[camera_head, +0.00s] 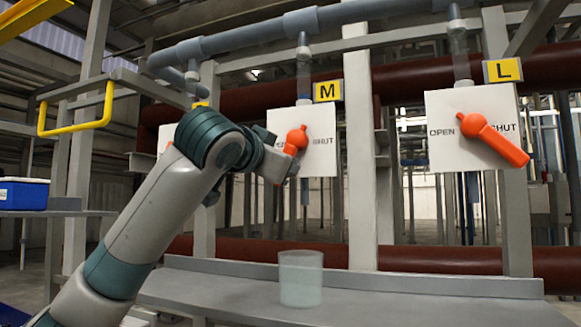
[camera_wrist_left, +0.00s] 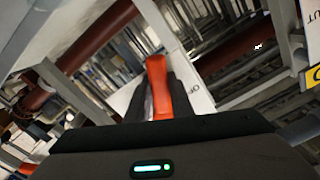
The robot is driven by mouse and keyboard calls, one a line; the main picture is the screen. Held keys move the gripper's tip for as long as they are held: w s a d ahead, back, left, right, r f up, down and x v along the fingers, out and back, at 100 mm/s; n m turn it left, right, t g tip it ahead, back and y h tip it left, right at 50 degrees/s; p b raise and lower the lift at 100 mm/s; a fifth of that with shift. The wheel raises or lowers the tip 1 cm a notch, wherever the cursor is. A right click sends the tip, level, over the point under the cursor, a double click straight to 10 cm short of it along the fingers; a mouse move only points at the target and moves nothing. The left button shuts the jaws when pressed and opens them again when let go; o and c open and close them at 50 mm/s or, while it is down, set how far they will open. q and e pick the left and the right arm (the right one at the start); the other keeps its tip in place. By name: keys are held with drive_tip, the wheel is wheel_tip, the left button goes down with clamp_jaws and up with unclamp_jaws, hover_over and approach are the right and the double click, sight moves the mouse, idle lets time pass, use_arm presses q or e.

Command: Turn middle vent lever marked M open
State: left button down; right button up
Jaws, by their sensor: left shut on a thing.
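The orange M lever (camera_head: 297,137) is mounted on a white panel (camera_head: 318,165) under a yellow M sign (camera_head: 327,91). Its pivot end shows, and its handle runs down and left into my left gripper (camera_head: 280,162). The SHUT word right of the lever is clear; the left word is mostly hidden by my gripper and arm. In the left wrist view, the orange handle (camera_wrist_left: 158,85) stands between the two dark fingers, which are shut on it. My right gripper is in neither view.
The L panel (camera_head: 450,104) is at right, its orange lever (camera_head: 494,138) pointing down-right on the SHUT side. A clear beaker (camera_head: 301,278) stands on the grey shelf (camera_head: 215,288) below. A yellow handle (camera_head: 75,128) and a blue box (camera_head: 22,194) are at left.

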use_arm(q)
drive_tip(key=m, duration=0.1)
drive_tip(key=a+r+m, duration=0.1)
drive_tip(key=m, duration=0.1)
drive_tip(key=shift+w+a+m+p, duration=0.2)
drive_tip(key=shift+m+p, duration=0.1)
drive_tip(key=shift+p, duration=0.1)
drive_tip(key=shift+r, duration=0.1)
drive_tip(key=c, duration=1.6)
unclamp_jaws()
drive_tip(key=shift+o, duration=0.2)
drive_tip(key=shift+s, duration=0.1)
